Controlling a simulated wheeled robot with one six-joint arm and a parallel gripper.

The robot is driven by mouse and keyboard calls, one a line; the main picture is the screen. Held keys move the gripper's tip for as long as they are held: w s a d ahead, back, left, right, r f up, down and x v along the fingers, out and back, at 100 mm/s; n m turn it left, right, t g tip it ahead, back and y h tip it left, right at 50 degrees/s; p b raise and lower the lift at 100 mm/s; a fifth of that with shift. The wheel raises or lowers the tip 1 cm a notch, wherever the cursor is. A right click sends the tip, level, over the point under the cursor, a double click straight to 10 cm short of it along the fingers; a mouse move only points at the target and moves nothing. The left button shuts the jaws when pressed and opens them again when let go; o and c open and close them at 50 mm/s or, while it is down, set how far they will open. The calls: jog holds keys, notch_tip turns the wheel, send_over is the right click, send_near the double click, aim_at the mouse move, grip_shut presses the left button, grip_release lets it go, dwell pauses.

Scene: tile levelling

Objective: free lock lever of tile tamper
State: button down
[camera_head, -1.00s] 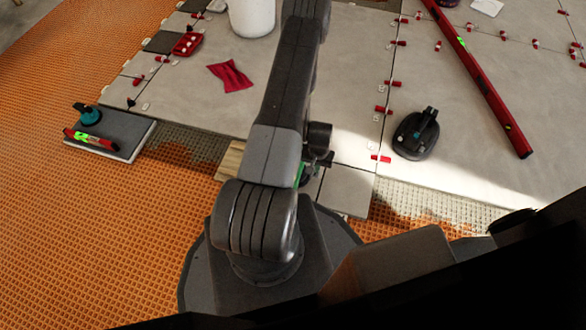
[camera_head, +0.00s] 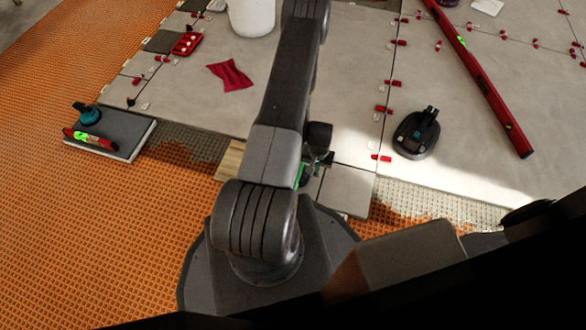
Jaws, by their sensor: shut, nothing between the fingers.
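A dark tool with an oval base and a raised handle (camera_head: 416,133) stands on the large grey tile right of my arm; it looks like the tile tamper. Its lock lever is too small to make out. My gripper (camera_head: 323,159) is low over the tile edge near the middle, left of and apart from that tool. It is mostly hidden behind my arm, and its visible part looks shut. A small green part (camera_head: 301,174) shows beside it, largely covered by my arm; I cannot tell what it belongs to.
A long red level (camera_head: 482,78) lies at the right. Red clips line the tile joints. A red cloth (camera_head: 230,75), white bucket (camera_head: 252,16) and red tray (camera_head: 187,43) are at the back. A grey tile stack (camera_head: 125,136) at left bears a small level and a teal-based tool.

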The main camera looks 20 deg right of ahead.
jog(key=shift+f+b, duration=1.05)
jog(key=shift+f, duration=0.25)
jog(key=shift+r, duration=0.15)
dwell(0.3)
jog(key=shift+r+p, duration=1.85)
jog(key=shift+r, duration=1.55)
jog(key=c, duration=2.2)
grip_release()
